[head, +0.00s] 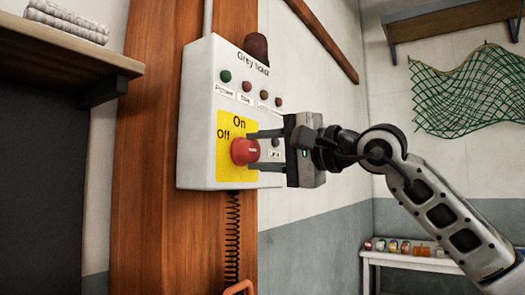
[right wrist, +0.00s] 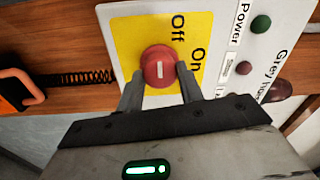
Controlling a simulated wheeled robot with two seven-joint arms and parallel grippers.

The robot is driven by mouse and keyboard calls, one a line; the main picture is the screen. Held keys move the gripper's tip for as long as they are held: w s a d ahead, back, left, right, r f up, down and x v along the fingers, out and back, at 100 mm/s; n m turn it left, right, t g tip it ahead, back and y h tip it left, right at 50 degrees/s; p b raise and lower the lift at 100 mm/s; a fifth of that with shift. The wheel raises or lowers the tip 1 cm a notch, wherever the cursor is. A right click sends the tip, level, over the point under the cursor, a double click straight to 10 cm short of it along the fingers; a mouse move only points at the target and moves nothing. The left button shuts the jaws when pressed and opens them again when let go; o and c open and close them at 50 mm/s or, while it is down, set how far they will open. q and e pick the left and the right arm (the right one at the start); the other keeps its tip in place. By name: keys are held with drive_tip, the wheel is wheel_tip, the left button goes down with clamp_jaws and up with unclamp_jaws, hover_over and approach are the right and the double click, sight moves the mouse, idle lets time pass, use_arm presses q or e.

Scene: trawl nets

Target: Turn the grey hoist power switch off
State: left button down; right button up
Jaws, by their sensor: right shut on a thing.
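The grey hoist box (head: 198,110) hangs on a wooden post. Its switch is a red round knob (head: 245,151) on a yellow plate (head: 228,174) with "On" above and "Off" at the upper left. My right gripper (head: 250,151) reaches in from the right, its fingers shut on the knob from above and below. In the right wrist view, the fingers (right wrist: 160,88) flank the knob (right wrist: 152,58). Its white mark stands upright in that view, closer to the "Off" direction than to "On". My left gripper is not in view.
Small coloured lamps (head: 246,87) and a dark red dome (head: 256,47) sit on the box above the knob. A coiled cord (head: 232,235) hangs below. A shelf (head: 60,45) juts out at left. A low bench (head: 420,262) stands at right, under a green net (head: 470,92).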

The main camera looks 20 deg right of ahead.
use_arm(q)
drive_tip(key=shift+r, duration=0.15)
use_arm(e)
drive_tip(key=o, duration=1)
use_arm(q)
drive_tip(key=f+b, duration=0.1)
drive_tip(key=b, duration=0.1)
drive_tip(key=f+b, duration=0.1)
drive_tip(key=b, duration=0.1)
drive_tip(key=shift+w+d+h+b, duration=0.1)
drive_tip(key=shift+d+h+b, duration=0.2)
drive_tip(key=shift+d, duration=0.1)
use_arm(e)
drive_tip(key=v, duration=1.6)
